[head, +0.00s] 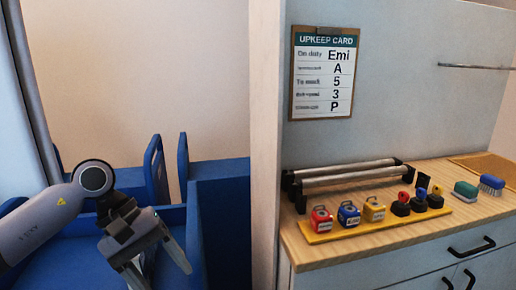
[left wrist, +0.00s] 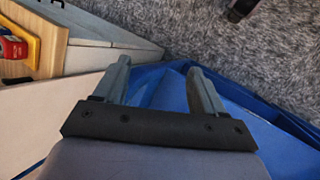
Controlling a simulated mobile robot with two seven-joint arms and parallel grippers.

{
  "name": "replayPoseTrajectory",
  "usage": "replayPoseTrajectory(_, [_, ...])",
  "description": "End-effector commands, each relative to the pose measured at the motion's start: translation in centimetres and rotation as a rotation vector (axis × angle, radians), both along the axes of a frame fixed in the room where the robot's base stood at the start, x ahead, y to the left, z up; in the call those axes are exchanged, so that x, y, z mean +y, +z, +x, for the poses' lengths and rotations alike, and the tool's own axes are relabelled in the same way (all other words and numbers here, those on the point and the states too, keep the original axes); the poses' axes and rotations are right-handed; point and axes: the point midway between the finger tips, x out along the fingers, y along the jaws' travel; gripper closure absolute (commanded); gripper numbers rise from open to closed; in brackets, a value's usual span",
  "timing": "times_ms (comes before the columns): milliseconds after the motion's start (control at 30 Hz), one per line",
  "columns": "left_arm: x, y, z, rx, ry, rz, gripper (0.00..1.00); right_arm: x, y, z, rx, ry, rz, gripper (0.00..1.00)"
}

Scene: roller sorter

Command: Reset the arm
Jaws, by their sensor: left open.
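My left arm comes in from the left in the head view, and its gripper (head: 160,274) points down over the blue sorter structure (head: 222,195). The fingers are apart with nothing between them. In the left wrist view the same gripper (left wrist: 160,68) shows two spread grey fingers above the blue surface (left wrist: 235,100), with grey carpet beyond. My right gripper is not in view.
An upkeep card (head: 323,75) hangs above. A partition edge (head: 265,150) separates counter and sorter.

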Motion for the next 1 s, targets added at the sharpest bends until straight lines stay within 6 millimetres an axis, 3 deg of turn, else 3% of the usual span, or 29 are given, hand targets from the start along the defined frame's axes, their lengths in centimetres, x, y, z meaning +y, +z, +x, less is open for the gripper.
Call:
replayPoseTrajectory(100, [-5.2,-0.6,-2.2,0.184,0.117,-0.233,0.3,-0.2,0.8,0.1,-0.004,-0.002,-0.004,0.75])
replayPoseTrajectory(200, [-8.9,-0.1,-3.7,0.381,0.244,-0.426,0.3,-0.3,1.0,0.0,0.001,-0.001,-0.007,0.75])
replayPoseTrajectory(400, [-13.1,2.4,-5.1,0.868,0.528,-0.764,0.3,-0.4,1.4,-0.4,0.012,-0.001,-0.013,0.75])
replayPoseTrajectory(533, [-13.5,3.7,-4.5,1.242,0.723,-0.948,0.3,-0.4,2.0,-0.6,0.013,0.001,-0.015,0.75])
replayPoseTrajectory(667, [-12.4,3.7,-3.2,1.651,0.917,-1.104,0.3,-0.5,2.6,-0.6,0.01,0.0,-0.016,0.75])
replayPoseTrajectory(767, [-10.6,2.4,-2.0,1.984,1.06,-1.208,0.3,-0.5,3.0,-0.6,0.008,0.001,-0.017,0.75])
replayPoseTrajectory(900, [-7.3,-1.3,-1.2,2.474,1.239,-1.333,0.3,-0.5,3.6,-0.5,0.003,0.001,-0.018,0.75])
replayPoseTrajectory(933, [-6.5,-2.4,-1.2,-2.512,-1.241,1.323,0.3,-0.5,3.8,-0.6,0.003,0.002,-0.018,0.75])
replayPoseTrajectory(1000, [-4.6,-5.1,-1.6,-2.337,-1.107,1.167,0.3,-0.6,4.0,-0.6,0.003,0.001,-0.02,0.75])
